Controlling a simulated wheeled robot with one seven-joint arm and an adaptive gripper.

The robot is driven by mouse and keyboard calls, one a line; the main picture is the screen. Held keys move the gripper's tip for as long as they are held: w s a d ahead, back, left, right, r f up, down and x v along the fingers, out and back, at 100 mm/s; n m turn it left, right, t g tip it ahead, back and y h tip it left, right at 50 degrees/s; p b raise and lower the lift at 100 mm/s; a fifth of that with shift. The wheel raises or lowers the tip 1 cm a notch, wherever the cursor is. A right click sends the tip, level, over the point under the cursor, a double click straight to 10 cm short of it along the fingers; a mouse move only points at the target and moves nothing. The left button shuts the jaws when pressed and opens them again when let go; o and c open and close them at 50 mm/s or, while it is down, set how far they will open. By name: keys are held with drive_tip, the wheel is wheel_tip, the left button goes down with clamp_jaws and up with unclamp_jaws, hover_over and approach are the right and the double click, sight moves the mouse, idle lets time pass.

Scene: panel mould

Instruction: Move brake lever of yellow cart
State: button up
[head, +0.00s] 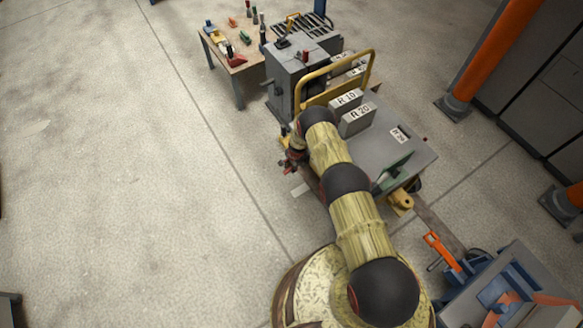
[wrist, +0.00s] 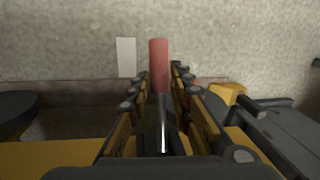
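The yellow cart's push handle (head: 336,76) and its grey deck (head: 398,167) show in the head view. In the wrist view a lever with a red grip (wrist: 158,65) and a thin grey rod (wrist: 162,115) stands between the two fingers of my gripper (wrist: 161,80). The fingers are apart, with a narrow gap seeming to remain beside the lever; contact is not clear. The red grip reaches past the fingertips. In the head view my gripper (head: 291,162) is low at the cart's near left side, and my arm hides part of the cart.
Boxes marked R 10 (head: 346,98) and R 20 (head: 357,119) stand on the cart. A grey cabinet (head: 297,62) and a wooden table (head: 238,63) with small tools are behind it. An orange post (head: 490,50) stands at right. The floor (head: 120,190) at left is clear.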

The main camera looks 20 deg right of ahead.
clamp_jaws()
idle(0.4)
